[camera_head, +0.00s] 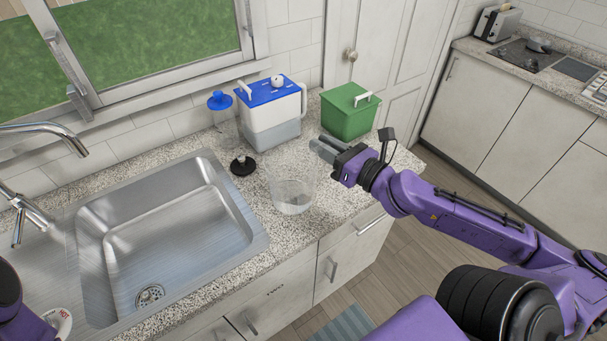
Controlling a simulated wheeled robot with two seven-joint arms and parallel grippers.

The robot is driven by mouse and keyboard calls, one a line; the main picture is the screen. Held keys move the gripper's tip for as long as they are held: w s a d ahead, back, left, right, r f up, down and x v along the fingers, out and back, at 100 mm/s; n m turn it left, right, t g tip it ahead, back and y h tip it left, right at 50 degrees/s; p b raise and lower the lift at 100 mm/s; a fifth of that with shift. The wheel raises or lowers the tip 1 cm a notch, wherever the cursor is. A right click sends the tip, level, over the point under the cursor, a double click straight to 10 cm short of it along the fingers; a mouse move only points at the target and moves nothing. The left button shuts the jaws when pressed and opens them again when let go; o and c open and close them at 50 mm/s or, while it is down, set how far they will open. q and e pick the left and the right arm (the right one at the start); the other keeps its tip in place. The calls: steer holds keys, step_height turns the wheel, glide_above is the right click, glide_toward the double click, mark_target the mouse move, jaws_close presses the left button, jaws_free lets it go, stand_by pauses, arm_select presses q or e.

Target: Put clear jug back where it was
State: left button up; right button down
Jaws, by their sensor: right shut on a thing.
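The clear jug (292,197) is at the counter's front part, right of the sink, and looks upright. It is see-through, so its edges are faint, and I cannot tell whether its base touches the counter. My right gripper (322,147) is at the jug's upper right side, with its arm coming in from the right. It is shut on the jug; the exact grip spot is hard to see. Only a purple part of my left arm shows at the lower left edge, and its gripper is out of view.
A white container with a blue lid (270,112), a clear blue-capped bottle (221,118) and a green bin (349,112) stand at the back. A black round object (243,166) lies behind the jug. The steel sink (165,215) is left. Bare counter (345,195) lies right of the jug.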

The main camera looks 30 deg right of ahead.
steer(key=w+d+f+b, duration=0.7)
steer(key=w+f+b, duration=0.4)
steer(key=b, duration=0.7)
step_height(320, 180, down, 2)
steer(key=shift+w+d+f, duration=0.1)
steer(key=shift+w+d, duration=0.05)
steer(key=shift+w, duration=0.05)
steer(key=c, duration=1)
jaws_free()
steer(key=shift+o, duration=0.2)
